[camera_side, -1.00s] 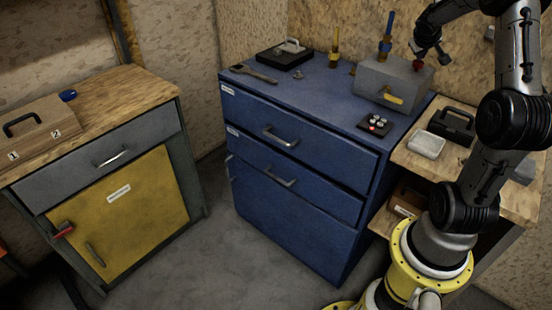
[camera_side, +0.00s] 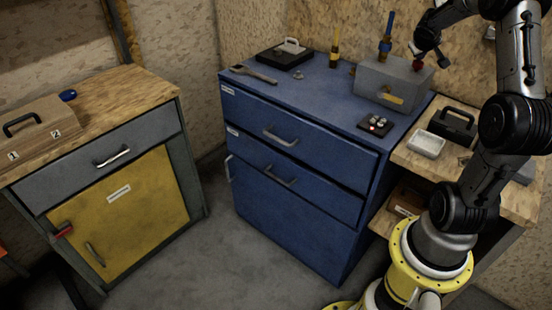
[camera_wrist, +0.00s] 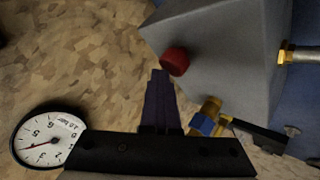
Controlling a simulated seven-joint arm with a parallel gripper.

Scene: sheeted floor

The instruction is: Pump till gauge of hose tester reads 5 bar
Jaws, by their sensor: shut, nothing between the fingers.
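The hose tester is a grey box (camera_side: 392,82) on the blue cabinet. It has a red button (camera_wrist: 176,61), which also shows on top of the box in the side view (camera_side: 418,65). In the wrist view a round white gauge (camera_wrist: 48,137) faces me at the lower left. Its red needle points between the 3 and the 5, around 4; the exact value is hard to read. My gripper (camera_wrist: 163,75) is shut and empty, its dark fingertips close beside the button. I cannot tell whether they touch. In the side view my gripper (camera_side: 431,58) is above the box's right end.
A small switch panel (camera_side: 375,124) lies in front. A wrench (camera_side: 253,74) and black case (camera_side: 285,56) lie left. A white tray (camera_side: 426,145) and black toolbox (camera_side: 453,125) stand on the right shelf.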

